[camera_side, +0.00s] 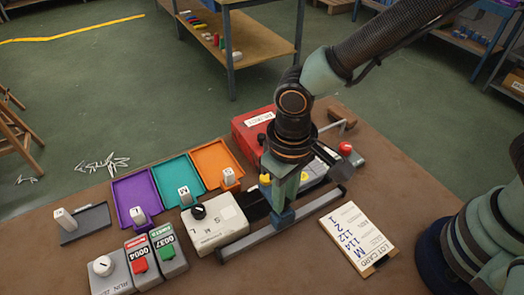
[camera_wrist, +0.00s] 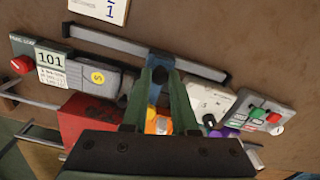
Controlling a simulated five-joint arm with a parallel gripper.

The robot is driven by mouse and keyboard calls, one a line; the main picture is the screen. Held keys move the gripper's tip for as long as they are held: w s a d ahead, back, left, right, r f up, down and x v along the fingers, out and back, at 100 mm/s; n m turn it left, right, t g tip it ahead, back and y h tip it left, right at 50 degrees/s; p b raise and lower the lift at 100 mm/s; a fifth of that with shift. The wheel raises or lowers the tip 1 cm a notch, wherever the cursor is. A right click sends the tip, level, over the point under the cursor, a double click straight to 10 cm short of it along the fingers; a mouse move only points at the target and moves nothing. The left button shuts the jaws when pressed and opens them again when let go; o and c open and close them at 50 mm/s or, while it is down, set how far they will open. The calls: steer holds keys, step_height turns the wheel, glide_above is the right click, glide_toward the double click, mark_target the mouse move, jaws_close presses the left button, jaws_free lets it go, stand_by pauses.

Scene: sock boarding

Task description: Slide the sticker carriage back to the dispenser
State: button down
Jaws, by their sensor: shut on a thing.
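The blue carriage (camera_side: 282,216) sits around the middle of a long grey rail (camera_side: 318,205). In the wrist view the blue carriage (camera_wrist: 161,62) crosses the rail (camera_wrist: 110,42). My gripper (camera_side: 279,203) points down at the carriage and is shut on its dark upright part; in the wrist view the fingertips (camera_wrist: 160,76) meet there.
A white box (camera_side: 215,225) with a black knob and S, M, L marks stands left of the carriage. Purple (camera_side: 137,193), teal (camera_side: 180,178) and orange (camera_side: 216,162) trays lie behind. A red box (camera_side: 250,130) stands beyond my gripper. A lot card (camera_side: 352,240) lies at right.

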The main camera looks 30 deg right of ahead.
steer(key=a, duration=0.9)
steer(key=shift+a+r, duration=0.1)
steer(key=shift+a, duration=0.1)
steer(key=c, duration=0.8)
jaws_free()
steer(key=shift+o, duration=0.6)
steer(key=shift+d, duration=0.1)
step_height(320, 180, up, 12)
